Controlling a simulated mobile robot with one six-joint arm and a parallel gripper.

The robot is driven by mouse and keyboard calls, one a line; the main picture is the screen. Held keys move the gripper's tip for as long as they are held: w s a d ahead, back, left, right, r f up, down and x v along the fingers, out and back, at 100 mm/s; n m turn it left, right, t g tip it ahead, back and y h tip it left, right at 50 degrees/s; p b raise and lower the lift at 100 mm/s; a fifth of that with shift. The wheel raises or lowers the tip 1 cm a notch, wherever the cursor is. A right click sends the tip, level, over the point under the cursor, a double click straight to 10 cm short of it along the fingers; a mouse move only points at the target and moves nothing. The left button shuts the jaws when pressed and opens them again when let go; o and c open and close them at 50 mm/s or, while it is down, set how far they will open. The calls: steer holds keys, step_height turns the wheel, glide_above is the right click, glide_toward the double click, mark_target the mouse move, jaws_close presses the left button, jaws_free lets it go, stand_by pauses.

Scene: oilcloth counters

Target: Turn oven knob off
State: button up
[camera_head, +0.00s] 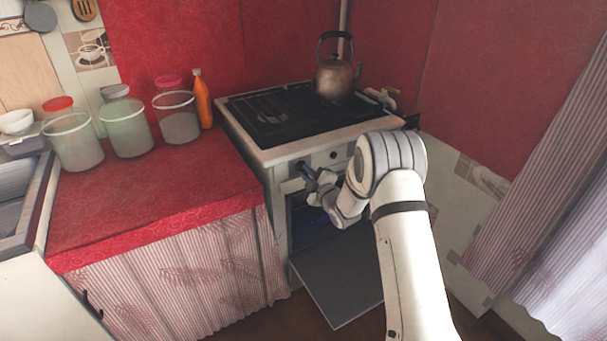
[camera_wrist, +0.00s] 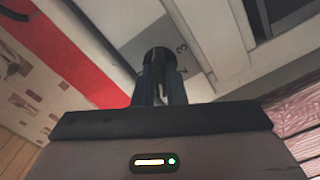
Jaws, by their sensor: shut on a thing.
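The white stove (camera_head: 285,155) stands in the middle of the head view, with its knob panel on the front. My gripper (camera_head: 304,168) reaches this panel near its left end. In the wrist view, my gripper's dark fingers (camera_wrist: 160,92) are shut on a black round oven knob (camera_wrist: 160,55). Small dark number marks show on the pale panel beside the knob. The fingers hide much of the knob, and I cannot tell its exact setting. Another dark knob (camera_head: 333,155) shows farther right on the panel, clear of my gripper.
The oven door (camera_head: 335,285) hangs open below the panel. A kettle (camera_head: 337,80) stands on the dark hob (camera_head: 275,118). The red counter (camera_head: 150,190) at left holds several jars and an orange bottle (camera_head: 202,100). A striped curtain (camera_head: 550,190) hangs at right.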

steer(key=shift+a, duration=0.25)
jaws_close()
steer(key=shift+s+d+f+m+b, duration=0.1)
steer(key=shift+f+m+b, duration=0.05)
steer(key=shift+m+b, duration=1.6)
steer(key=shift+d+f+m+b, duration=0.1)
steer(key=shift+m+b, duration=1)
steer(key=shift+m, duration=1.15)
steer(key=shift+s+d+f+m+b, duration=0.1)
steer(key=shift+f+m+b, duration=0.05)
steer(key=shift+m+b, duration=1.6)
steer(key=shift+a+m+p, duration=0.1)
steer(key=shift+m+p, duration=0.2)
steer(key=shift+m, duration=0.05)
steer(key=shift+o, duration=2.4)
jaws_free()
steer(key=shift+w, duration=0.1)
steer(key=shift+o, duration=1.1)
steer(key=shift+r, duration=0.2)
